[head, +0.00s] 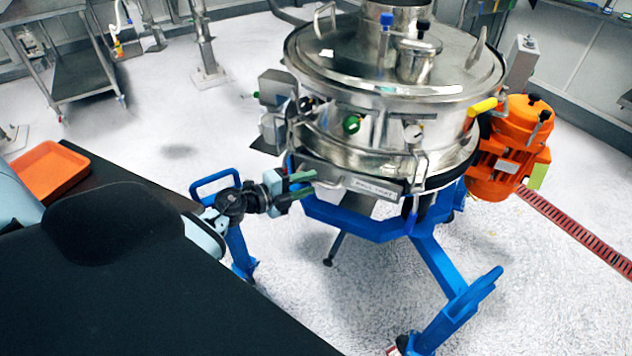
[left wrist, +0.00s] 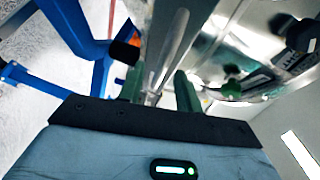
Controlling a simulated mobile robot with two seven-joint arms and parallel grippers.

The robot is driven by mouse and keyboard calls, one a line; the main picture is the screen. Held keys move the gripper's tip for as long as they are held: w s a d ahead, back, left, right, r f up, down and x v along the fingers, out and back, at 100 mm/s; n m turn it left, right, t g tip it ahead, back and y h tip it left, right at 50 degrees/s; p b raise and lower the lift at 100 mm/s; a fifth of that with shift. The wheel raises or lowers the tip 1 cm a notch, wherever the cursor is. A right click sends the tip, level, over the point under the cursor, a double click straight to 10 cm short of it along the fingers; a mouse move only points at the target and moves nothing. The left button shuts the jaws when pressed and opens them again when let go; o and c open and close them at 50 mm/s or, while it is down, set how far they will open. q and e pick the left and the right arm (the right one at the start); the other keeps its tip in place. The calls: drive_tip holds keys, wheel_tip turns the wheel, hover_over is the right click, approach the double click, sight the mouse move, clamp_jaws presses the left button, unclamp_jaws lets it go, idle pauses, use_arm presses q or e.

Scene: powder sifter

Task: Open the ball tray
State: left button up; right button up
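The powder sifter (head: 395,110) is a round steel drum on a blue frame. The ball tray (head: 372,187) is a steel front piece with a small, hard-to-read label, low on the drum's front. My left gripper (head: 308,183) is at the tray's left end, its green fingers pointing right. In the left wrist view, the fingers of my left gripper (left wrist: 159,88) stand apart, with a slim metal bar (left wrist: 172,45) running up between and beyond them. I cannot tell whether they touch it. My right gripper is not in view.
The sifter's blue frame (head: 440,265) spreads its legs below and in front. An orange motor (head: 508,150) is on its right side. An orange bin (head: 48,171) sits on a dark surface at the left. A steel cart (head: 80,75) stands behind. Open floor lies around the sifter.

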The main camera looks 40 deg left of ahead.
use_arm(q)
drive_tip(key=shift+b+x, duration=0.3)
drive_tip(key=shift+x, duration=1.1)
clamp_jaws()
